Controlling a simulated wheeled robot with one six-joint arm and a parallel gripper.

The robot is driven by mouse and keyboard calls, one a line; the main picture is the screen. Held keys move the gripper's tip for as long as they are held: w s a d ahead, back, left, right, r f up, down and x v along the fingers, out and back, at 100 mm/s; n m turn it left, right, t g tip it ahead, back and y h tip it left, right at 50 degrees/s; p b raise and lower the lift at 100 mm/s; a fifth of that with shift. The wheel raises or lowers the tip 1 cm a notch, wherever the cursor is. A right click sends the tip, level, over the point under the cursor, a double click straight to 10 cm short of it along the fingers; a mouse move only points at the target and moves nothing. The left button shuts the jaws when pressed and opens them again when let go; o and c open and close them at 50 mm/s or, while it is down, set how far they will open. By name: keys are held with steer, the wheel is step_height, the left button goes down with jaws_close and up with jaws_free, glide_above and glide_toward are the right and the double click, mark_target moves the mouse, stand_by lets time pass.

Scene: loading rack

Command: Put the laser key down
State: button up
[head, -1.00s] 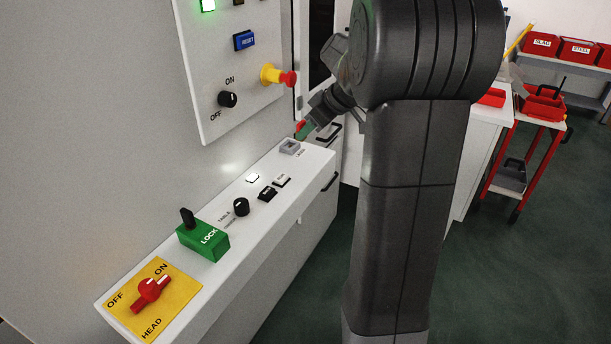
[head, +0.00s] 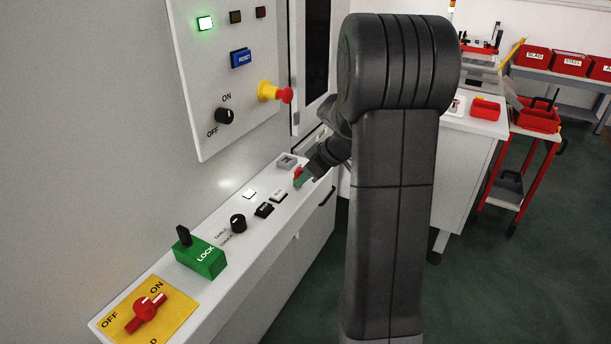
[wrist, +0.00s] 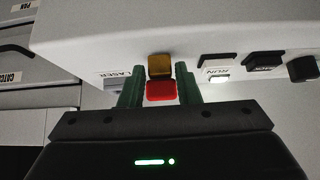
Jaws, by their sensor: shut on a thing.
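The laser key, red with a brass-yellow part, shows between my fingers in the wrist view (wrist: 160,91); its red part also shows in the head view (head: 298,172). My gripper (head: 301,178) has green fingers, seen in the wrist view (wrist: 159,88), one on each side of the key, shut on it. It is low over the far end of the white console ledge (head: 262,222), just on the near side of the grey laser key socket (head: 287,160). I cannot tell whether the key touches the ledge. The LASER label (wrist: 116,75) shows left of the fingers in the wrist view.
Two small switches (head: 279,195) (head: 264,209) and a black knob (head: 238,222) stand on the ledge near the gripper. Farther along are a green LOCK block (head: 205,257) and a red HEAD switch (head: 146,313). The upright control panel (head: 215,135) rises behind the ledge.

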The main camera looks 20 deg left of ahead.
steer(key=shift+f, duration=0.25)
steer(key=o, duration=1.1)
steer(key=shift+r, duration=0.15)
steer(key=shift+r, duration=0.2)
steer(key=v, duration=1.2)
